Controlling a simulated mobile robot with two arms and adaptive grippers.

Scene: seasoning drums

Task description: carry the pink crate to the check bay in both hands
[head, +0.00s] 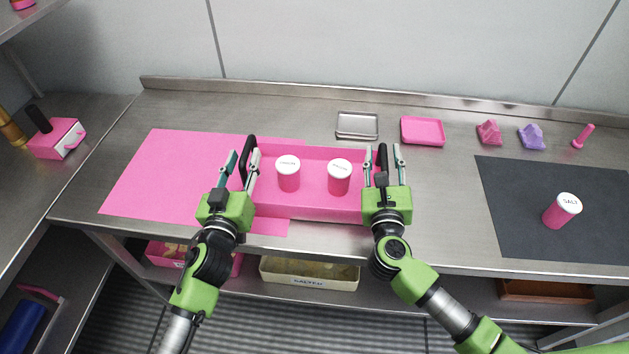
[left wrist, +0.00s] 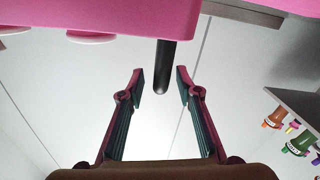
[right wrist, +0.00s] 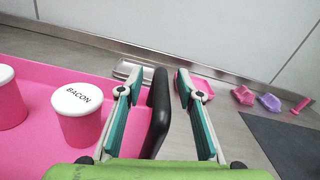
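The pink crate (head: 315,208) stands on the steel counter, its left part over the pink mat (head: 160,180). It holds two pink drums with white lids, one (head: 288,175) at left and one (head: 339,179) at right; the right wrist view shows the latter reads BACON (right wrist: 78,112). Black handles rise at its left end (head: 247,150) and right end (head: 382,158). My left gripper (head: 241,162) is open at the left handle, whose end shows between the fingers (left wrist: 165,75). My right gripper (head: 383,155) is open, with the right handle (right wrist: 158,105) between its fingers. Neither gripper is closed on a handle.
A dark mat (head: 510,210) at right carries a SALT drum (head: 562,211). Behind are a metal tray (head: 357,125), a pink tray (head: 422,131) and small pink and purple pieces (head: 532,137). A pink-and-white box (head: 57,138) stands far left. Bins sit on the lower shelf.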

